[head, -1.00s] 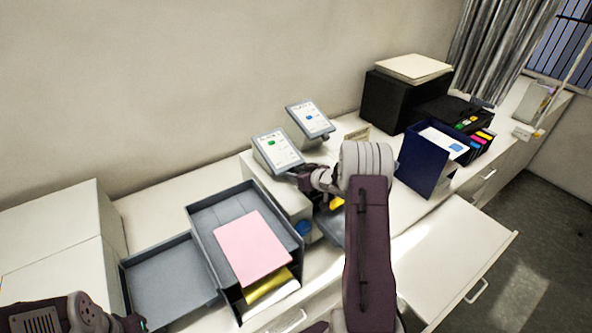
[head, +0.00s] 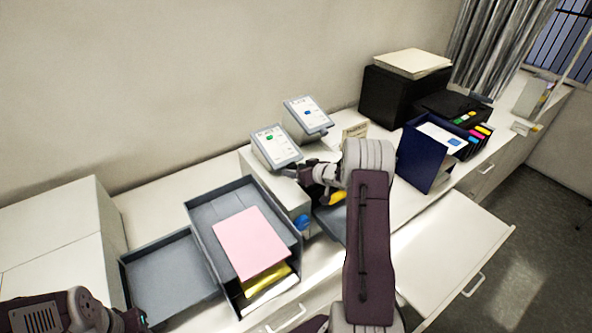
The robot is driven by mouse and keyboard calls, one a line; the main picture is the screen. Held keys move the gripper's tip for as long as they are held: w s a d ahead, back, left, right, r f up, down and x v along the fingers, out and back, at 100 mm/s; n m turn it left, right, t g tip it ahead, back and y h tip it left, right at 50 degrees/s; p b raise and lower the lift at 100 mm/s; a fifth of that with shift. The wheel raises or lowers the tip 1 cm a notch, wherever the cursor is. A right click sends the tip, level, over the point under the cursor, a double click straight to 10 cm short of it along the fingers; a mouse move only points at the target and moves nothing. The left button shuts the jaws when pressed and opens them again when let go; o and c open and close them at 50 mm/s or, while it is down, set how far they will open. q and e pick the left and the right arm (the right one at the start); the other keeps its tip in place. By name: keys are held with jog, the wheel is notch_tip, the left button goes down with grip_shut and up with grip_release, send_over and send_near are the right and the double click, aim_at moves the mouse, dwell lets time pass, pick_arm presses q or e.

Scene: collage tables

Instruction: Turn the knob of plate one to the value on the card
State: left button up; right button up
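Two tilted grey plates with white faces stand by the wall: the nearer plate (head: 276,147) has a green mark and the farther plate (head: 307,116) a blue one. Their print is too small to read, so I cannot tell which is plate one. A small beige card (head: 355,132) stands right of them, its writing unreadable. My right gripper (head: 292,173) is at the lower right edge of the nearer plate. Its fingers are too small to tell open from shut, and no knob shows clearly there. My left gripper (head: 135,319) is at the bottom left, far from the plates, its fingers unclear.
A grey tray (head: 167,277) and a stacked tray holding pink paper (head: 249,243) lie left of my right arm. A blue round object (head: 302,224) is below the plates. A dark blue holder (head: 424,157) and black boxes (head: 394,96) stand right. An open drawer (head: 455,240) juts out.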

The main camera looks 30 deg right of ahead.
jog(key=shift+s+d+r, duration=0.1)
jog(key=shift+s, duration=0.1)
jog(key=b+v, duration=0.3)
jog(key=v, duration=0.5)
jog(key=shift+s+r+b, duration=0.2)
jog(key=shift+s+b, duration=0.1)
jog(key=shift+b, duration=0.05)
jog(key=shift+w, duration=0.1)
